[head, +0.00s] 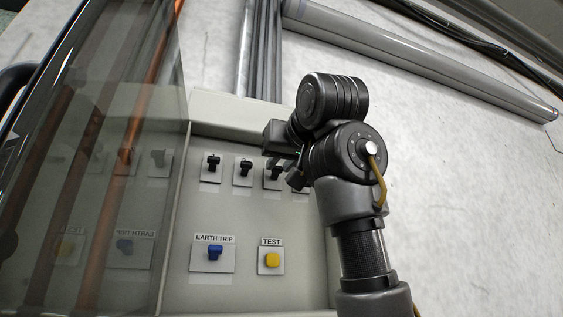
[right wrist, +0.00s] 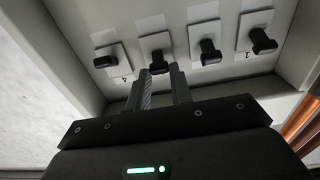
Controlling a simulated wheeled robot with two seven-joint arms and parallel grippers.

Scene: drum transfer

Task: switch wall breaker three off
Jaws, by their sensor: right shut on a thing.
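A row of black wall breakers sits on white plates in the panel. Breaker three (right wrist: 158,58) is second from the left in the right wrist view, beside the one labelled 4 (right wrist: 105,61); it is third from the left in the head view (head: 273,172). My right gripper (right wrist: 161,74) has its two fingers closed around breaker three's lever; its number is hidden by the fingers. In the head view my right gripper (head: 284,168) comes to the panel from the right, and my wrist hides much of breaker four. My left gripper is out of view.
Breaker one (head: 213,162) and breaker two (head: 244,168) stand to the left. Below are a blue EARTH TRIP switch (head: 215,252) and a yellow TEST button (head: 271,260). A transparent cover (head: 90,190) stands open on the left. The wall at right is clear below the pipes.

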